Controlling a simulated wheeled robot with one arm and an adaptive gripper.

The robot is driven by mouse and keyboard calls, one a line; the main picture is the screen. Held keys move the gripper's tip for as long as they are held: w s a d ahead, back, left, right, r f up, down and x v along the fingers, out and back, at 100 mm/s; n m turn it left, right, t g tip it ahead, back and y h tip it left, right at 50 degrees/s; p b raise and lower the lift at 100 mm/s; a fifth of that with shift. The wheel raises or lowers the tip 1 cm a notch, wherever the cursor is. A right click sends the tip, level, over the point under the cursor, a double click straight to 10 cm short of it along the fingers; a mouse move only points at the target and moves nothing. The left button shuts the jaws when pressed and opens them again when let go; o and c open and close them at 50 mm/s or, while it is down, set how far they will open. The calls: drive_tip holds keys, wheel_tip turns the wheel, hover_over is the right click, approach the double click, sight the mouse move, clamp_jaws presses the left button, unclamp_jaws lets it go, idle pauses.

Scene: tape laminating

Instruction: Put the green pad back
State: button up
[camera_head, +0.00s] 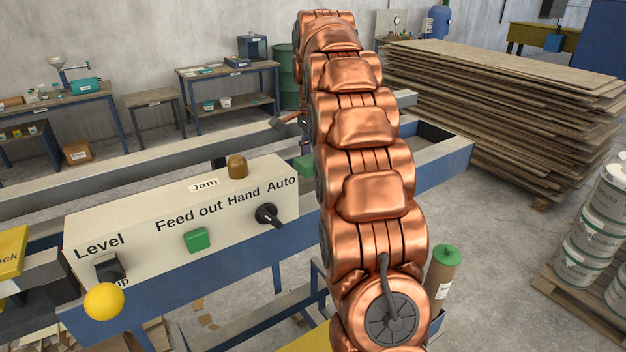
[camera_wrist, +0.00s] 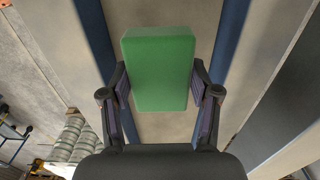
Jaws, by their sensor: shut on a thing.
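The green pad (camera_wrist: 158,60) is a plain rectangular block in the wrist view. My gripper (camera_wrist: 160,84) is shut on it, with one finger against each long side near its lower half. The pad points away from the palm, over a pale surface between two blue rails. In the head view my copper arm hides most of my gripper. A small green patch (camera_head: 303,163) shows at the arm's left edge over the machine; I cannot tell for sure if it is the pad.
The beige control panel (camera_head: 180,215) with a green button (camera_head: 197,239), black knob (camera_head: 268,215) and yellow ball (camera_head: 104,301) stands left of my arm. A green-capped cylinder (camera_head: 443,275) stands at right. Stacked boards (camera_head: 490,110) and white buckets (camera_head: 595,225) lie further right.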

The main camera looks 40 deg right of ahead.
drive_tip(key=shift+f+p, duration=1.05)
drive_tip(key=shift+f, duration=1.75)
drive_tip(key=shift+f, duration=0.1)
drive_tip(key=shift+f, duration=0.15)
drive_tip(key=o, duration=1.1)
drive_tip(key=shift+r+b, duration=1.45)
drive_tip(key=shift+r, duration=2.55)
